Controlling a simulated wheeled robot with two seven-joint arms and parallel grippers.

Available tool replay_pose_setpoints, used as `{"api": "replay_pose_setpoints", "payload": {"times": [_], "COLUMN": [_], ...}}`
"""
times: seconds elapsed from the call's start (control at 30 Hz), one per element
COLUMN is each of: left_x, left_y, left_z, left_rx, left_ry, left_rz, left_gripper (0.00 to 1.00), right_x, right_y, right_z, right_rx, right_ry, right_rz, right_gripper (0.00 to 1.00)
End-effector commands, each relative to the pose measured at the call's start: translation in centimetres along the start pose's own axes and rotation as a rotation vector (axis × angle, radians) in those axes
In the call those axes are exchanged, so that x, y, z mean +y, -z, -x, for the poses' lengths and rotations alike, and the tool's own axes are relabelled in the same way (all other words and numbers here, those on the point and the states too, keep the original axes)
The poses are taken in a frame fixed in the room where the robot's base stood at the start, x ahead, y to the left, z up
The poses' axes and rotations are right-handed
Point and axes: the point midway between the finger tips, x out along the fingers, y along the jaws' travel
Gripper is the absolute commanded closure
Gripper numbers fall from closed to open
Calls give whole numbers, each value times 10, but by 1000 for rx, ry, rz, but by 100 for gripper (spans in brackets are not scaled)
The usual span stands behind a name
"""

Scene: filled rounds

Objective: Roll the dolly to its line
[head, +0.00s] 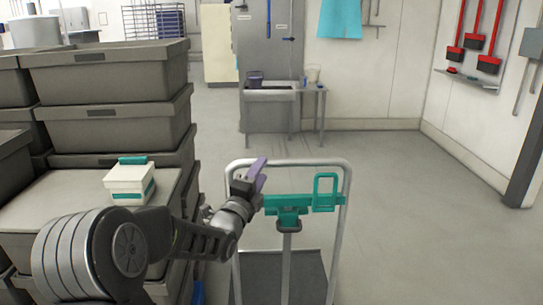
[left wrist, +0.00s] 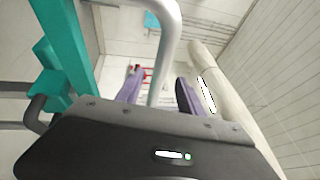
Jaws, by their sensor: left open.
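The dolly (head: 343,215) stands in front of me, with an upright silver tube handle, a teal crossbar (head: 325,201) and a dark deck (head: 310,275) low down. My left gripper (head: 257,176) is at the upper left of the handle. In the left wrist view the silver handle tube (left wrist: 169,35) runs between the two purple fingers of the left gripper (left wrist: 160,91). The jaws are open around the tube, not closed on it; contact with either finger cannot be told. My right gripper is not in view. I see no floor line.
Stacked grey crates (head: 105,75) stand close on the left, with a white and teal box (head: 130,184) on a lower one. A sink unit (head: 268,108) stands by the back wall. Red tools (head: 473,42) hang on the right. Floor beyond and right of the dolly is clear.

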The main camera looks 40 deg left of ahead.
Motion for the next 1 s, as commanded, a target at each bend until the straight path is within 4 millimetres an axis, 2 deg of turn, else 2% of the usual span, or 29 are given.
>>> {"api": "replay_pose_setpoints", "payload": {"times": [0.17, 0.27, 0.5, 0.7, 1.0], "left_x": [0, 0, 0, 0, 0], "left_y": [0, 0, 1, 0, 0], "left_z": [-5, -15, -52, -74, -78], "left_rx": [1, 1, 1, 1, 0], "left_ry": [-1, -1, -1, -1, -1], "left_rz": [1, 1, 1, 1, 2], "left_gripper": [55, 55, 55, 55, 55], "right_x": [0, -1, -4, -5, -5], "right_y": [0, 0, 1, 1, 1], "right_z": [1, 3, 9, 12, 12], "right_rx": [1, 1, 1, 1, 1], "right_ry": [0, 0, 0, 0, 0], "right_rz": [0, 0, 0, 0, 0], "right_gripper": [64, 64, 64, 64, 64]}}
